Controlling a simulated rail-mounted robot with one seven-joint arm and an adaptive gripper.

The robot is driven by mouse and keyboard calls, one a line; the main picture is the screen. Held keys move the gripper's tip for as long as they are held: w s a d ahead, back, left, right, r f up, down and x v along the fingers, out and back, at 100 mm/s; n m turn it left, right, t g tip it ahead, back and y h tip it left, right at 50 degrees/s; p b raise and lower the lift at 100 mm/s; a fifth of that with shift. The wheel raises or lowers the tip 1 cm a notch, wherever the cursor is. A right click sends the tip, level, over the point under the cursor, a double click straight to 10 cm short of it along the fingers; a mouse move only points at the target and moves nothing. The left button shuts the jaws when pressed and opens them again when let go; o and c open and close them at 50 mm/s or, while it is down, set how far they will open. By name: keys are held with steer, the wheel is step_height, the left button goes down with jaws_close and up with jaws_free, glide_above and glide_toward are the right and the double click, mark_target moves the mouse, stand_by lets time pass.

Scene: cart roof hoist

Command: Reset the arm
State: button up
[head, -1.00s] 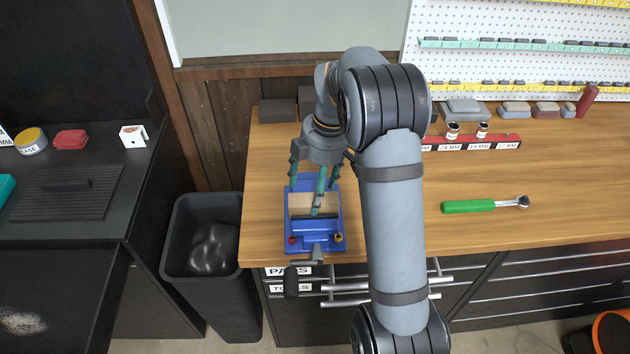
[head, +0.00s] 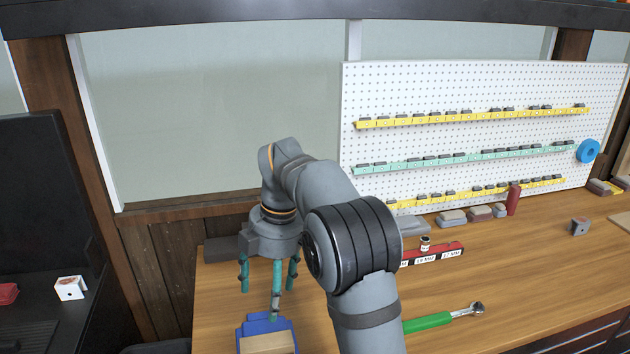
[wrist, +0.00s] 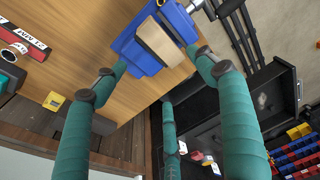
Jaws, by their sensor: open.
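My gripper (head: 270,290) has teal fingers spread apart and empty. In the head view it hangs pointing down above the left end of the wooden workbench (head: 530,270), over a blue vise (head: 262,323) with a tan block (head: 268,343) in it. In the wrist view the fingers (wrist: 160,85) are apart, with the blue vise (wrist: 130,48) and its tan block (wrist: 160,42) beyond and between them. Nothing is between the fingertips. My arm bends up from the bottom of the head view and hides part of the bench.
A green-handled ratchet (head: 428,323) lies right of my arm. A red socket rail (head: 437,254) and grey boxes (head: 451,218) stand along the back, below a white pegboard (head: 450,110). A black cart (head: 30,290) stands at the left. The bench's right part is mostly clear.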

mark_target(265, 339)
steer(key=shift+f, duration=0.1)
steer(key=f, duration=0.3)
steer(key=a+f, duration=0.1)
steer(key=f, duration=0.7)
steer(key=shift+s+a+f, duration=0.15)
steer(key=shift+s+a, duration=0.15)
steer(key=shift+s, duration=0.05)
steer(key=shift+w+a+r+p, duration=0.1)
steer(key=shift+w+r+p, duration=0.05)
steer(key=shift+r+p, duration=1.15)
steer(key=shift+p, duration=0.1)
steer(key=shift+f, duration=0.2)
